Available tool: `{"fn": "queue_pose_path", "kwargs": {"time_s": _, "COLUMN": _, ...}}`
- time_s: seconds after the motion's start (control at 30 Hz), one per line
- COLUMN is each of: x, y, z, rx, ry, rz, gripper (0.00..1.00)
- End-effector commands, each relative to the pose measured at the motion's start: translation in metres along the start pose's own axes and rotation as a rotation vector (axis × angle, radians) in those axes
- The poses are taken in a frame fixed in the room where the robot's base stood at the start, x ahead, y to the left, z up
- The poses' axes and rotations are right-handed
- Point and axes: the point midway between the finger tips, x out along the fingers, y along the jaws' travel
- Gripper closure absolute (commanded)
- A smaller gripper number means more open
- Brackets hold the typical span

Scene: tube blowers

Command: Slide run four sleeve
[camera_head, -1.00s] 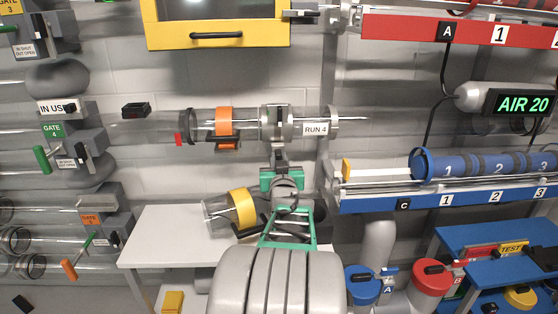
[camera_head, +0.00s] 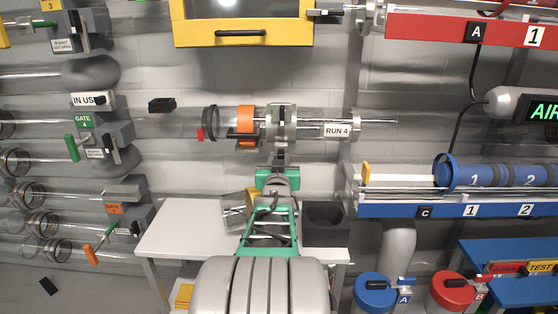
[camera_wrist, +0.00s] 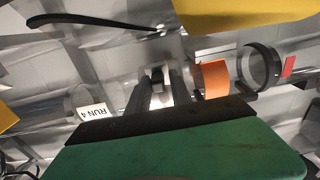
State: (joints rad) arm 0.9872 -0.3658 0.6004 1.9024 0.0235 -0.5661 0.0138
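The run four line is a horizontal clear tube with a RUN 4 label (camera_head: 337,131) at its right. A grey metal sleeve (camera_head: 272,125) sits around the tube, just right of an orange band (camera_head: 245,117). My gripper (camera_head: 281,130) reaches up from below, its fingers shut on the sleeve's middle. In the wrist view my gripper (camera_wrist: 160,88) has its two dark fingers close together at the sleeve, with the orange band (camera_wrist: 212,78) beside them. What lies between the fingertips is mostly hidden. A dark ring (camera_head: 209,123) with a red tab (camera_head: 200,134) is farther left on the line.
A yellow cabinet (camera_head: 243,25) hangs above. A white table (camera_head: 180,232) below holds a clear cylinder (camera_head: 235,212) and a dark container (camera_head: 325,215). Gate 4 (camera_head: 84,136) stands left; the blue C rack (camera_head: 400,210) is right.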

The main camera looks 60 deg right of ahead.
Motion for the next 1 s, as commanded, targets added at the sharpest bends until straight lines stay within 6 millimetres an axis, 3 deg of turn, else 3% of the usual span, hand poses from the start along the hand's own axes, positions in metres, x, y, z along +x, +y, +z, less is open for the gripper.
{"fn": "queue_pose_path", "kwargs": {"time_s": 0.2, "x": 0.0, "y": 0.001, "z": 0.001, "rx": 0.0, "ry": -0.002, "rz": 0.0, "gripper": 0.61}}
{"fn": "queue_pose_path", "kwargs": {"time_s": 0.5, "x": -0.003, "y": 0.002, "z": -0.001, "rx": -0.001, "ry": 0.0, "rz": 0.004, "gripper": 0.6}}
{"fn": "queue_pose_path", "kwargs": {"time_s": 0.8, "x": -0.058, "y": 0.001, "z": -0.003, "rx": 0.0, "ry": 0.001, "rz": 0.001, "gripper": 0.6}}
{"fn": "queue_pose_path", "kwargs": {"time_s": 1.0, "x": -0.078, "y": 0.001, "z": 0.0, "rx": 0.0, "ry": 0.0, "rz": 0.001, "gripper": 0.6}}
